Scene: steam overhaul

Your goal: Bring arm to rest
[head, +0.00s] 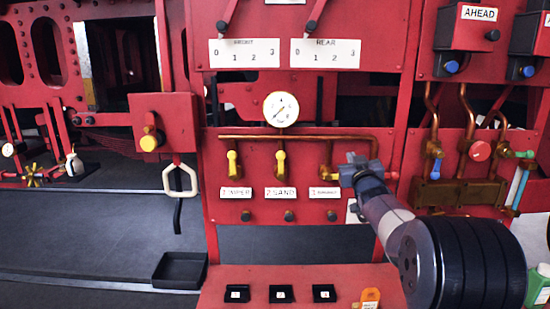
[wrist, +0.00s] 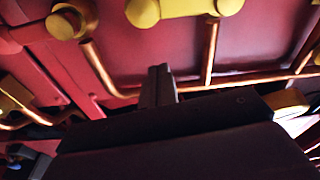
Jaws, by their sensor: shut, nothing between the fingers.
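My gripper (head: 350,165) is shut and empty. In the head view it shows in front of the red panel (head: 225,180), just right of the third valve on the copper pipe; I cannot tell whether it touches anything. In the wrist view the gripper's fingers (wrist: 160,72) are together, pointing toward red panelling with copper pipes (wrist: 208,55) and yellow valve parts (wrist: 143,12). My arm reaches in from the lower right of the head view and hides part of the panel.
The panel carries yellow-handled valves, including a left one (head: 232,165) and a middle one (head: 281,165), and a round gauge (head: 281,109). An open black tray (head: 180,270) lies at lower left. Small black bins (head: 281,294), an orange item (head: 370,297) and a green bottle (head: 538,285) stand low in front.

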